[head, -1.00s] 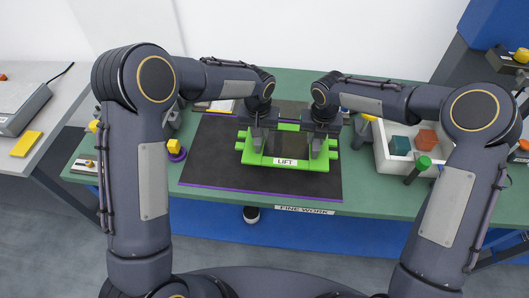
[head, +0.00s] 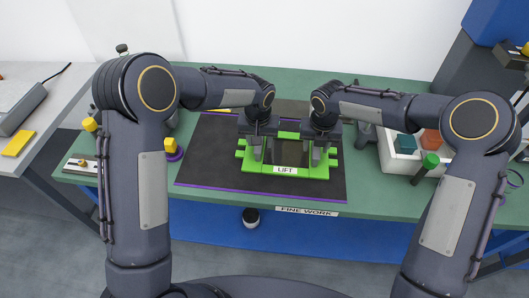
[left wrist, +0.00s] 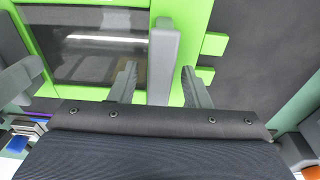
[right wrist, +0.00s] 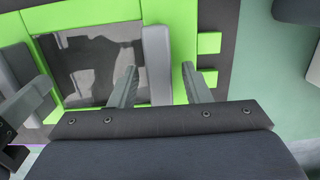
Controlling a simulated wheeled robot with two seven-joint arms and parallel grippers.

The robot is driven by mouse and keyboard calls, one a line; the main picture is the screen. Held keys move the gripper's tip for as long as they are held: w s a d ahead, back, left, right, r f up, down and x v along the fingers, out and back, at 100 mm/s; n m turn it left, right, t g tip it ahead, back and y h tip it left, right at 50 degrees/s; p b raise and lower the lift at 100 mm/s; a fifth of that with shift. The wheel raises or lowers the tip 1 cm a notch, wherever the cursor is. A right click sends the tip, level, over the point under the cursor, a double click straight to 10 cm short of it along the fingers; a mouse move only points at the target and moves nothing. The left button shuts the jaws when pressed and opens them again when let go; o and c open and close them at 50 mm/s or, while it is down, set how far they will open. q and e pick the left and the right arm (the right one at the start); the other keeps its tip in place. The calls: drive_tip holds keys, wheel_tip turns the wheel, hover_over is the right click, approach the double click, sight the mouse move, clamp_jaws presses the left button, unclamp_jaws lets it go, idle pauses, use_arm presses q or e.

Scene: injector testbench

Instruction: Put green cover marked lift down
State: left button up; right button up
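The green cover (head: 313,171), a frame around a dark glossy panel with a white LIFT label (head: 285,170), appears to lie flat on the dark mat. It has an upright grey handle at each side: the left handle (left wrist: 162,60) and the right handle (right wrist: 157,62). My left gripper (head: 258,153) is at the left handle, its fingers apart on either side with small gaps. My right gripper (head: 320,155) straddles the right handle in the same way, fingers apart. The cover's underside is hidden.
The dark mat (head: 215,165) has bare room left of the cover on the green table (head: 360,205). A white bin (head: 393,165) with coloured blocks and a green-topped item (head: 430,160) stand at right.

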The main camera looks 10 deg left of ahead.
drive_tip(key=shift+r, duration=0.1)
use_arm(q)
wheel_tip(320, 180, up, 12)
drive_tip(key=s, duration=0.1)
drive_tip(key=shift+s, duration=0.2)
use_arm(e)
wheel_tip(320, 180, up, 12)
drive_tip(key=s, duration=0.1)
drive_tip(key=shift+s, duration=0.25)
use_arm(q)
drive_tip(key=shift+f, duration=0.1)
drive_tip(key=shift+a, duration=0.1)
idle(0.3)
